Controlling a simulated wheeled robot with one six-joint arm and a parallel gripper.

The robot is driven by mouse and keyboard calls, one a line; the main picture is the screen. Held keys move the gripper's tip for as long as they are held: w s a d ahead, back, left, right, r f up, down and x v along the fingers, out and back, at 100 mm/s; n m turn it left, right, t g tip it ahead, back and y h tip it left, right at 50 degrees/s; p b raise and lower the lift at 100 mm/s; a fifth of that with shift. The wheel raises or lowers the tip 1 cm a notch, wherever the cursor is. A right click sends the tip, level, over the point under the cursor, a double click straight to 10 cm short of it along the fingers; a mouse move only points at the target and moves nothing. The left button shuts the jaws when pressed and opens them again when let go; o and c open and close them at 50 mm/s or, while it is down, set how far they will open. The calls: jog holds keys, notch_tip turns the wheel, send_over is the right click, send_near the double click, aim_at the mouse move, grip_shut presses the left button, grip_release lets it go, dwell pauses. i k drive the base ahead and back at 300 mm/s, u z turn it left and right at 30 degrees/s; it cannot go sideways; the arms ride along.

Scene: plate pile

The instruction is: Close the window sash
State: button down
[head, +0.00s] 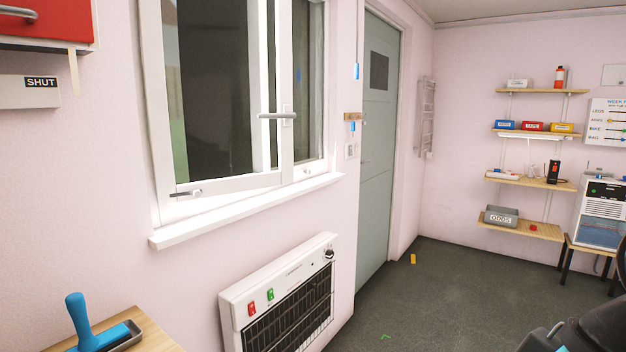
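The white window sash (160,110) is in the left half of the head view, in a white frame on the pink wall. It looks ajar: its bottom rail runs at a slant to the sill (250,208). A grey lever handle (277,116) sits on the upright at mid height, and a second metal fitting (186,192) is at the bottom left. I cannot tell how wide the gap is. My gripper's fingers are not in view; dark parts at the bottom right corner may be my arm.
A white heater (280,295) is on the wall below the sill. A wooden table (150,325) with a blue-handled tool (80,320) is at the bottom left. A grey-green door (378,150) and loaded shelves (530,181) stand beyond. The middle floor is mostly clear.

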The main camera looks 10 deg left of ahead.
aim_at(150, 10)
jog(key=i, duration=1.15)
jog(key=u, duration=1.35)
